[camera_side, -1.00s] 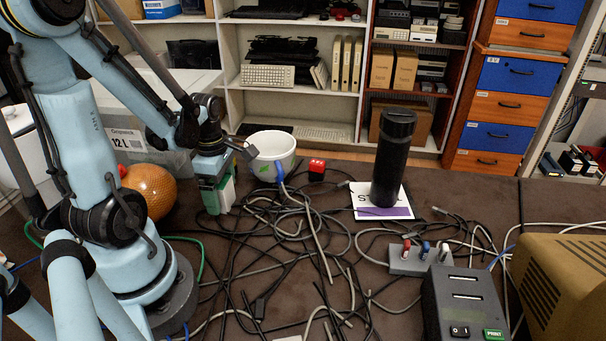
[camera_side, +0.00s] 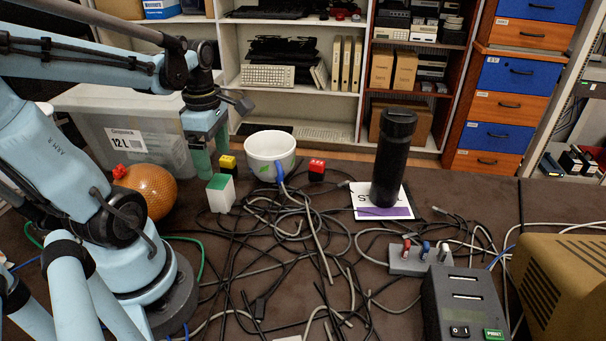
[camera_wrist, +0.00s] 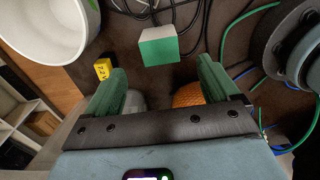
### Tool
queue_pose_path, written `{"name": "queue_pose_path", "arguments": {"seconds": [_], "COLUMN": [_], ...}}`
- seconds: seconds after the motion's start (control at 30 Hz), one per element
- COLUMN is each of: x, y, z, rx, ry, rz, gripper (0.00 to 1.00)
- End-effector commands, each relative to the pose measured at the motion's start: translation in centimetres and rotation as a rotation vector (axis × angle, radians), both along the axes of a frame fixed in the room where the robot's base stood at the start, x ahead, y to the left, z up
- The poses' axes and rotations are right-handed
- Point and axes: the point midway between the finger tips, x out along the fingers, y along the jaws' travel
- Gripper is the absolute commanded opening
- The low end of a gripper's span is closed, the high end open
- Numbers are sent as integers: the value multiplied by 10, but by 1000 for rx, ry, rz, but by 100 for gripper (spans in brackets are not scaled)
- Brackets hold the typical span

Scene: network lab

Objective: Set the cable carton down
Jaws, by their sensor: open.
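The cable carton (camera_side: 220,194), a small white box with a green top, stands on the dark table among the cables, left of the white mug (camera_side: 270,156). It also shows in the wrist view, beyond my fingertips (camera_wrist: 158,46). My gripper (camera_side: 204,160) is raised above and behind the carton, apart from it. Its two green fingers (camera_wrist: 160,80) are spread with nothing between them.
A yellow block (camera_side: 227,165) stands just behind the carton, and an orange ball (camera_side: 148,191) lies to its left. A clear bin (camera_side: 120,130) is behind the ball. Tangled cables (camera_side: 285,240) cover the table middle. A black bottle (camera_side: 392,160) stands to the right.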

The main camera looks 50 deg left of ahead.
Motion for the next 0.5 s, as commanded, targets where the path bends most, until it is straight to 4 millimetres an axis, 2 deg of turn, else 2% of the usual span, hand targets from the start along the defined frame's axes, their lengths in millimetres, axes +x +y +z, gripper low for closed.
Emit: {"name": "queue_pose_path", "arguments": {"seconds": [0.2, 0.37, 0.5], "x": [0, 1, 11], "y": [0, -1, -12], "z": [21, 27, 26], "rx": [0, 2, 33], "ry": [0, -4, -41], "rz": [0, -16, -206], "gripper": [88, 88, 88]}}
